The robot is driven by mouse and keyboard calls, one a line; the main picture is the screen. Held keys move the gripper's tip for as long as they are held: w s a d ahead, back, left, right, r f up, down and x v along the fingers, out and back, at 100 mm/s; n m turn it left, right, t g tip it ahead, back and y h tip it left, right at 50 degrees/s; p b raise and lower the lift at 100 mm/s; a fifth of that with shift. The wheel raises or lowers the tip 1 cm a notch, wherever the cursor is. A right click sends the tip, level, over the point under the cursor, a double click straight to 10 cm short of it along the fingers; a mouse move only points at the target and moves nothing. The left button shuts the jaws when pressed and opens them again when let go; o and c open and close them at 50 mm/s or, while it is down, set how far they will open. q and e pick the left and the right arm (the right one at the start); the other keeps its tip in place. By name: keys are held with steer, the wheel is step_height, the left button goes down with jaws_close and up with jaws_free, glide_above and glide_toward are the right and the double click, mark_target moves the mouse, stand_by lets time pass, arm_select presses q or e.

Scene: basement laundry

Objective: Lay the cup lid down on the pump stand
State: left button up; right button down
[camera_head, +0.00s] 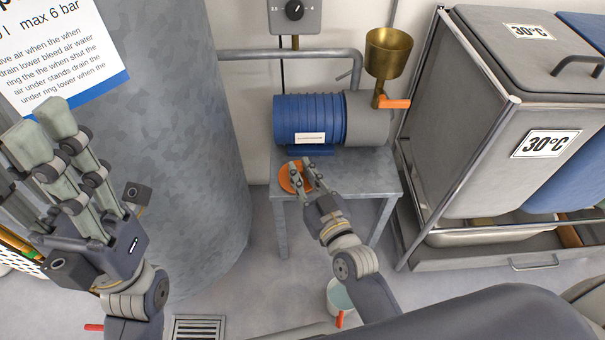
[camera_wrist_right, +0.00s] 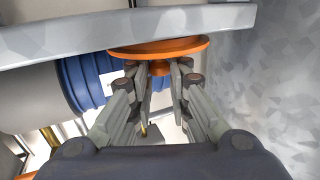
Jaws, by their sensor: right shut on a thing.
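The cup lid (camera_head: 287,178) is a flat orange disc. In the right wrist view the lid (camera_wrist_right: 190,46) shows a small knob underneath its rim in the picture, between my fingertips. My right gripper (camera_head: 302,176) is shut on the lid, over the front left part of the pump stand (camera_head: 352,178). In the wrist view the lid overlaps the stand's grey edge (camera_wrist_right: 60,38); I cannot tell whether it touches the top. The fingers hide part of the lid in the head view. My left gripper (camera_head: 43,130) is at the left; its opening is unclear.
A blue and grey pump (camera_head: 308,117) stands on the back of the stand, with a brass funnel (camera_head: 388,52) and an orange lever nearby. A grey tank (camera_head: 190,130) is left, bins (camera_head: 470,110) are right.

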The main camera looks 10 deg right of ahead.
steer(key=c, duration=1.5)
jaws_free()
steer(key=shift+f, duration=0.1)
